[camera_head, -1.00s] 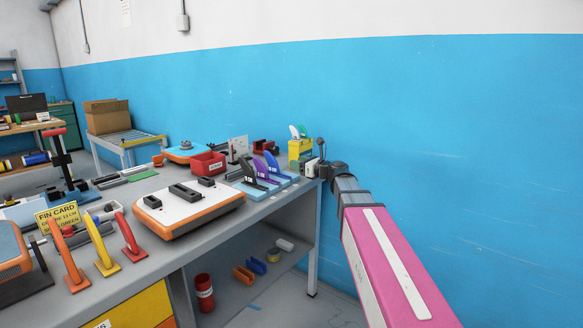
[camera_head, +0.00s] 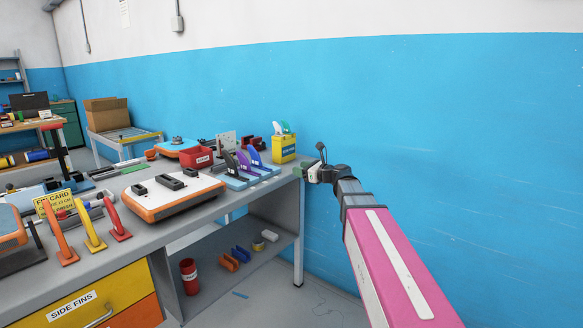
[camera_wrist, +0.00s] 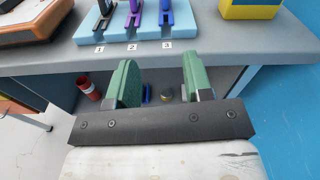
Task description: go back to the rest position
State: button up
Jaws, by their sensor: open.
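My gripper (camera_head: 305,172) is just off the right end of the grey workbench (camera_head: 132,235) in the head view, with my pink arm link running down to the lower right. In the wrist view its two green fingers (camera_wrist: 157,82) stand apart with nothing between them. They point toward the bench's front edge, below the fins. Beyond them is a light blue rack (camera_wrist: 133,35) holding a dark, a purple and a blue fin over the numbers 1, 2 and 3. The rack also shows in the head view (camera_head: 236,181).
A yellow box (camera_head: 284,148) with fins in it stands at the bench's right corner. A red bin (camera_head: 196,158) and an orange-and-white board (camera_head: 175,194) sit further left. The lower shelf (camera_head: 222,282) holds a red can and small parts. The blue wall side is clear.

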jog(key=s+d+f+n+g+h, duration=0.25)
jog(key=s+f+n, duration=0.3)
jog(key=f, duration=0.45)
jog(key=s+d+f+n+g+h, duration=0.1)
jog(key=s+f+n+g+h, duration=0.2)
jog(key=s+f+n, duration=0.5)
jog(key=s+d+f+n+g+h, duration=0.2)
jog(key=s+d+f+n+h, duration=0.2)
jog(key=f, duration=0.4)
jog(key=s+d+f+n+g+h, duration=0.3)
jog(key=s+d+f+n+h, duration=0.1)
jog(key=s+d+f+n, duration=0.2)
jog(key=s+d+f, duration=0.1)
jog(key=s+f, duration=0.1)
jog(key=s, duration=0.1)
jog(key=shift+d+f+n, duration=0.15)
jog(key=shift+d+n, duration=0.1)
jog(key=shift+n, duration=0.1)
jog(key=shift+a, duration=0.15)
